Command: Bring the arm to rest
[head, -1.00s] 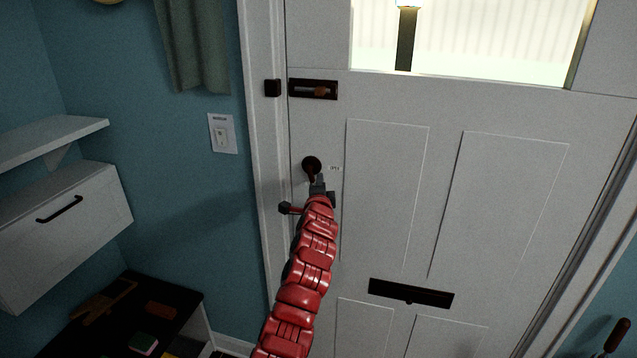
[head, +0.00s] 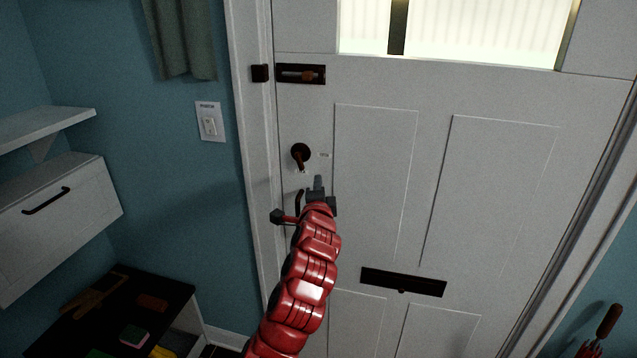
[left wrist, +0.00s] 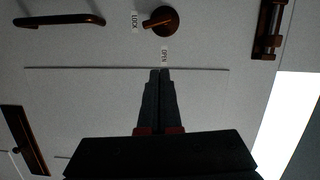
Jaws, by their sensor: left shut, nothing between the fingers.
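My left gripper (head: 318,184) is in front of the white door (head: 375,180), just below and to the right of the dark round lock knob (head: 300,155). In the left wrist view its two fingers (left wrist: 160,75) are together, with nothing between them. The lock knob (left wrist: 161,20) there lies beyond the fingertips, apart from them, between small labels reading LOCK and OPEN. My red left arm reaches up from the bottom of the head view. My right gripper is not in view.
A dark door handle (left wrist: 60,20) is near the knob. A slide bolt (head: 300,74) sits above, and a mail slot (head: 403,281) is lower right. A white cabinet (head: 60,225) and a dark-topped bench (head: 110,310) with small items stand at left.

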